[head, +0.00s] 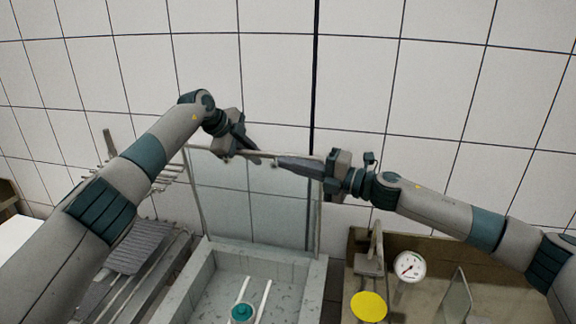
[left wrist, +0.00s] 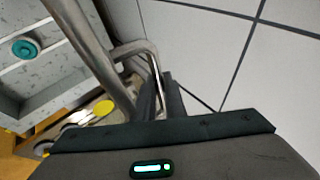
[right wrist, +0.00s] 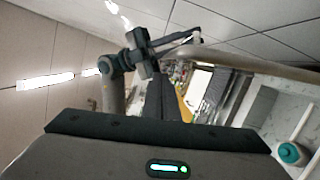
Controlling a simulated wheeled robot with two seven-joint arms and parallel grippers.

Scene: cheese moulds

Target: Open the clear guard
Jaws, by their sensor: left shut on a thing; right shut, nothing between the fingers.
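The clear guard (head: 225,195) is a see-through panel in a thin metal frame. It stands raised and nearly upright at the back of the grey basin (head: 315,290). My left gripper (head: 256,157) is at the guard's top edge, shut on the guard's handle, a bent metal bar in the left wrist view (left wrist: 136,47). My right gripper (head: 282,162) is shut and empty near the same top edge, its fingers pointing left. Whether it touches the frame I cannot tell. A metal bar of the frame crosses the right wrist view (right wrist: 260,66) beside the fingers.
A teal knob (head: 242,312) and white rods lie in the basin. A ribbed grey drain board (head: 140,245) and rack stand at left. A round gauge (head: 409,266) and a yellow disc (head: 369,306) are at right. A tiled wall (head: 270,80) rises close behind.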

